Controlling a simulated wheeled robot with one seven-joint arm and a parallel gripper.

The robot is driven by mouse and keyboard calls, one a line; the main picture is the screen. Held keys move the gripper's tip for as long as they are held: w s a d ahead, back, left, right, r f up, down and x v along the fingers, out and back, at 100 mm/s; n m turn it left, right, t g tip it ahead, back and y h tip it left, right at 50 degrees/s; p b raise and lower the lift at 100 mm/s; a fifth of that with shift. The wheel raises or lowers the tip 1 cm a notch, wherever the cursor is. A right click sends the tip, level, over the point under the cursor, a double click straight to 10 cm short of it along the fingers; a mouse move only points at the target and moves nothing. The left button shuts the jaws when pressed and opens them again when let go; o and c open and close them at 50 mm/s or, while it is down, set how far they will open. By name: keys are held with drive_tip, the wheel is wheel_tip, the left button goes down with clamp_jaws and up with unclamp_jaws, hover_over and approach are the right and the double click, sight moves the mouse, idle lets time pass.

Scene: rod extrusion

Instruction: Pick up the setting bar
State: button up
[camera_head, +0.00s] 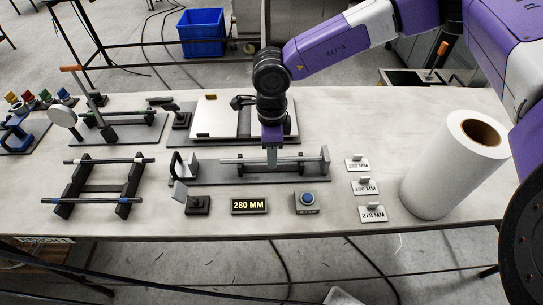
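A thin grey bar (303,159) lies level across the uprights of a long dark fixture (205,176) in the middle of the table. It looks like the setting bar, but no label on it can be read. My gripper (272,158) points straight down over the bar near its middle, with its fingertips at the bar. The fingers are seen edge-on, so I cannot tell whether they are open or closed around it. Two more rods, an upper one (110,161) and a lower one with a blue band (95,201), rest on a black rack at the left.
A 280 MM display (249,205) and a blue-button box (306,201) stand in front of the fixture. Small number cards (365,187) and a large white roll (452,170) are to the right. A flat plate device (217,117) lies behind.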

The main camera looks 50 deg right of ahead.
drive_tip(key=shift+f, duration=0.35)
clamp_jaws()
drive_tip(key=shift+r, duration=0.15)
